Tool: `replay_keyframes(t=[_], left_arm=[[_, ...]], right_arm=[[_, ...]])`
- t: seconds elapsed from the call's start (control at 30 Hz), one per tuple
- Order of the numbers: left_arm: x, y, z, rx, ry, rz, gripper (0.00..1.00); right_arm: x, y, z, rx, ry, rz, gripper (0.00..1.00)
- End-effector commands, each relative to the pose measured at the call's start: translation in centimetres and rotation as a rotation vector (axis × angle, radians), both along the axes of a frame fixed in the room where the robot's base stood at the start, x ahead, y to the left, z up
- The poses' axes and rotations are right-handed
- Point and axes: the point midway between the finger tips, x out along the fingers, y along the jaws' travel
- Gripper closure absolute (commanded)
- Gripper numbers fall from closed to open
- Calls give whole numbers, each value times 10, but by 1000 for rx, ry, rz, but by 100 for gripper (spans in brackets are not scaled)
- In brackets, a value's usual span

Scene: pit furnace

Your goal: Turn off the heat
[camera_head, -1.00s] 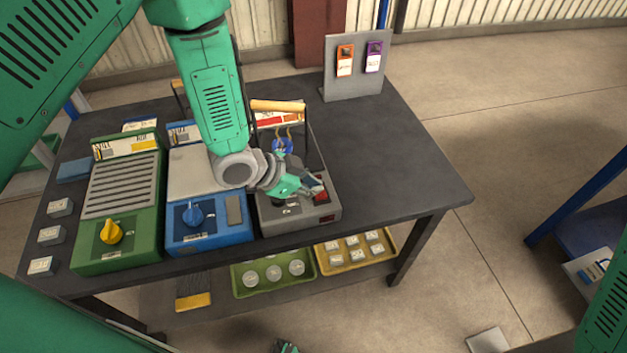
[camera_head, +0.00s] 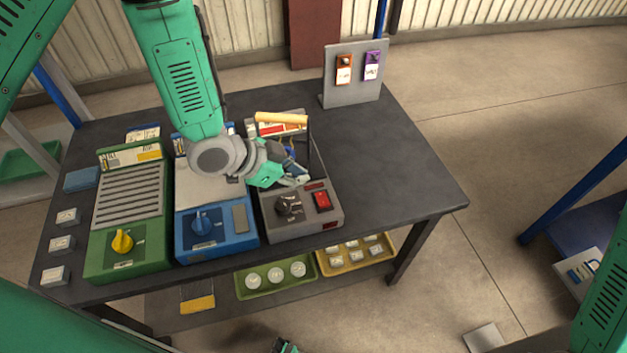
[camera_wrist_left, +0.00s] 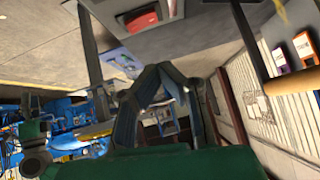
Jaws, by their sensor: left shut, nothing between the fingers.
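A dark grey furnace unit (camera_head: 300,226) stands at the right of three heater units on the table. Its front panel has a black knob (camera_head: 288,205) and a red rocker switch (camera_head: 322,200); which way the switch is tipped is too small to tell. My left gripper (camera_head: 300,180) is shut and empty, just behind the panel and apart from the switch. Its closed fingers fill the middle of the left wrist view (camera_wrist_left: 160,85). A small part of my right gripper (camera_head: 285,346) shows at the bottom edge; its fingers are unclear.
A tan handle (camera_head: 281,118) rises over the furnace. A blue unit (camera_head: 215,241) and a green unit (camera_head: 127,262) stand to its left. A grey board (camera_head: 352,90) holds orange and purple tags. The table's right side (camera_head: 400,175) is clear.

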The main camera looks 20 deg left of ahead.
Motion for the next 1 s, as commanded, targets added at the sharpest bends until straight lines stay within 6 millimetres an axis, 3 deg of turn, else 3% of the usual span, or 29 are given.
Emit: replay_keyframes(t=[0.13,0.33,0.9,1.0], left_arm=[[-9,17,22,0,-2,1,100],[-16,29,35,4,0,-2,100],[-18,33,37,1,0,-2,100],[-23,35,30,0,25,22,100]], right_arm=[[0,0,2,0,0,0,60],[0,0,3,0,0,-1,60],[0,0,3,0,0,0,60],[0,0,3,0,0,0,60]])
